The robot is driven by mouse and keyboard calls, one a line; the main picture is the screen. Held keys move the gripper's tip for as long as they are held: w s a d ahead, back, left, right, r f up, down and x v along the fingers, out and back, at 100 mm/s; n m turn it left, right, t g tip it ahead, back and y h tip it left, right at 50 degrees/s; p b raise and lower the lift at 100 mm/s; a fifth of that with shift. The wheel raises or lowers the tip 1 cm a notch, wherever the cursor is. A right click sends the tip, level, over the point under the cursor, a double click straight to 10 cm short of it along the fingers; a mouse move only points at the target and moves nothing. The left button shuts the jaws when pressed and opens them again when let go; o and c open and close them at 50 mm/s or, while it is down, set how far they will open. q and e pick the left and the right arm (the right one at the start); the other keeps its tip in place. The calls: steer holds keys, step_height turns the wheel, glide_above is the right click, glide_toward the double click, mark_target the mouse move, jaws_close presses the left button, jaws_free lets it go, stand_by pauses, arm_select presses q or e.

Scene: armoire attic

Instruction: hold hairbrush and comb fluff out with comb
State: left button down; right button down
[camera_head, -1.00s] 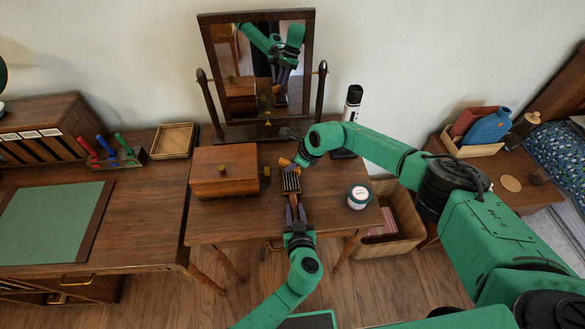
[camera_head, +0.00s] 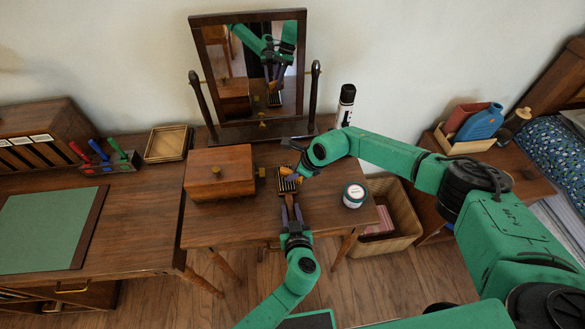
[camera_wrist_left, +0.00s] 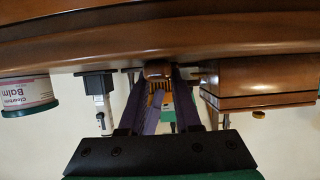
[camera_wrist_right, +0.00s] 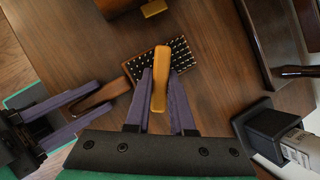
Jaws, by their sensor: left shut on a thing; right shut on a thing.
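The wooden hairbrush (camera_wrist_right: 185,52) lies bristles up above the vanity table, its dark bristled head showing in the right wrist view. My left gripper (camera_head: 290,208) is shut on its handle (camera_wrist_right: 104,96); it also shows in the right wrist view (camera_wrist_right: 88,102). The comb (camera_wrist_right: 159,82), an orange-brown piece, is between the fingers of my right gripper (camera_wrist_right: 160,92), which is shut on it. In the head view my right gripper (camera_head: 302,172) holds the comb over the bristles. I cannot tell whether its teeth touch them. No fluff can be made out.
A wooden box (camera_head: 220,172) stands close left of the brush. A balm jar (camera_head: 354,196) is at the right of the table. A wicker basket (camera_head: 400,232) is on the floor at right.

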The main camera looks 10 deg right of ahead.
steer(key=shift+s+f, duration=0.15)
steer(key=shift+s, duration=0.15)
step_height(320, 180, up, 7)
steer(key=shift+r, duration=0.1)
steer(key=d+r, duration=0.3)
steer(key=d, duration=0.6)
stand_by(0.5)
arm_select(q)
steer(key=c, duration=0.5)
jaws_free()
arm_select(e)
steer(key=shift+w, duration=0.1)
arm_select(q)
steer(key=shift+s, duration=0.1)
